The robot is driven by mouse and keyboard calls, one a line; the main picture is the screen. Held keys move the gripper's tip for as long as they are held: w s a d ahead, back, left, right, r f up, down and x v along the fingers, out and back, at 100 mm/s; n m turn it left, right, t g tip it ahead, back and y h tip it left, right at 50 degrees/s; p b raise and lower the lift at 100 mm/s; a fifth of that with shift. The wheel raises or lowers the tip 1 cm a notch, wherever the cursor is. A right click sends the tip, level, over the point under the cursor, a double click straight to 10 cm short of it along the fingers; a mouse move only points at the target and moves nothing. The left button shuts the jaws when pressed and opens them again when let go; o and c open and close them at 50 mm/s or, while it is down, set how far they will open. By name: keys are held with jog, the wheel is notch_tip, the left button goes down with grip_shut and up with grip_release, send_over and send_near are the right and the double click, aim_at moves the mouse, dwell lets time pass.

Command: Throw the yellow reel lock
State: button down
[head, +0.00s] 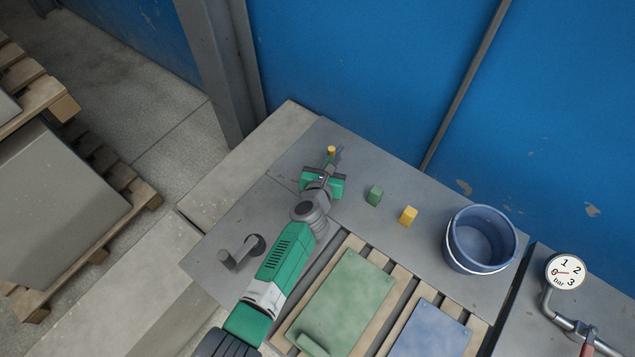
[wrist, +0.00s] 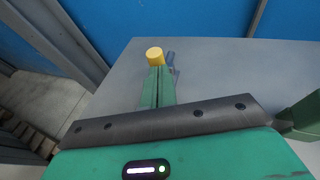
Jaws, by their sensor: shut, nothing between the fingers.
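The yellow reel lock appears to be the small yellow knob (head: 331,150) near the far end of the grey bench; in the wrist view the yellow knob (wrist: 155,56) shows just past my fingertips. My gripper (head: 329,161) reaches out over the bench toward it. In the wrist view the green fingers of my gripper (wrist: 158,72) are together with nothing between them. The fingertips overlap the knob's lower part, so I cannot tell whether they touch it. A small grey-blue piece (wrist: 171,58) stands right beside the knob; its lower part is partly hidden.
A blue bucket (head: 482,240), a gauge (head: 567,271) and slats with a green panel (head: 348,295) and a blue panel (head: 430,330) lie farther right and nearer. A grey crank (head: 240,253) is left.

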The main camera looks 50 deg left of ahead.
jog(key=p+v, duration=0.2)
jog(key=v, duration=0.2)
jog(key=p+v, duration=0.3)
jog(key=v, duration=0.1)
jog(key=p+v, duration=0.2)
jog(key=v, duration=0.2)
jog(key=shift+s+d+f, duration=0.3)
jog(key=shift+d+f, duration=0.05)
jog(key=shift+s+d, duration=0.2)
jog(key=shift+s, duration=0.1)
